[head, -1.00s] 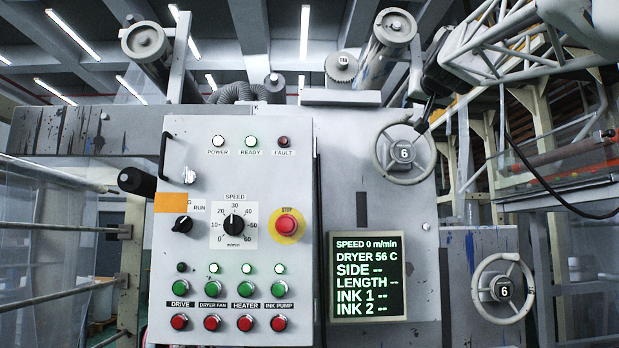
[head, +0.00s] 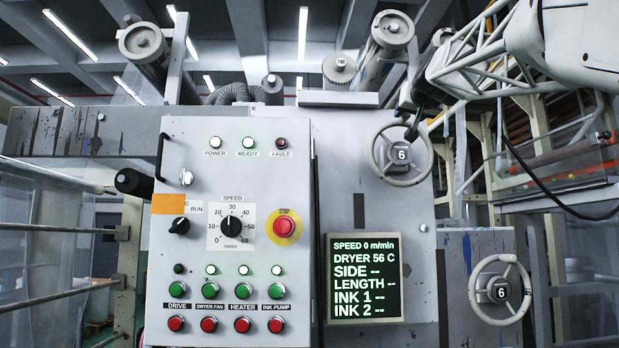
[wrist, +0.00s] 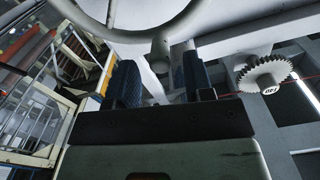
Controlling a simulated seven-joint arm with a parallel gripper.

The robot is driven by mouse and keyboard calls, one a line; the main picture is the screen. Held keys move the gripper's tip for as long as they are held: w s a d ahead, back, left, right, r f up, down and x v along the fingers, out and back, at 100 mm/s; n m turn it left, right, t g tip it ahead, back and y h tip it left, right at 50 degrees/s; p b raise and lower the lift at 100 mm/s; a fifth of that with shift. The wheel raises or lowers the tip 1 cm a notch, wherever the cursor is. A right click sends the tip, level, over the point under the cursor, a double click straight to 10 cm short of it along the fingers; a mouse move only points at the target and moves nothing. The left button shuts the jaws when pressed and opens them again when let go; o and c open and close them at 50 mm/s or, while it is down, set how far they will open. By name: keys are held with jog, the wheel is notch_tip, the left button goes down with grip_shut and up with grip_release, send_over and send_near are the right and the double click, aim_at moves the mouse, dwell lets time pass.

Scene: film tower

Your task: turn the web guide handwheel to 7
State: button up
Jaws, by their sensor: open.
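Two spoked handwheels show in the head view, each with a 6 on its dark hub: an upper handwheel (head: 428,156) on the grey machine panel and a lower handwheel (head: 475,292) at the right. The small lettering is too small to tell which is the web guide one. My gripper (head: 415,122) is at the top of the upper handwheel, partly hidden behind my arm. In the wrist view my gripper (wrist: 158,80) is open, its two dark blue fingers apart. A wheel rim (wrist: 125,32) and a knob (wrist: 160,50) lie just beyond them; contact cannot be told.
The control cabinet (head: 290,190) with buttons and a red stop button (head: 284,227) stands left of the upper handwheel. A display (head: 364,278) reads speed 0 and dryer 56 C. A toothed wheel (head: 340,67) sits above; it also shows in the wrist view (wrist: 264,74).

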aim_at(404, 117)
jog(key=shift+w, duration=1.8)
grip_shut()
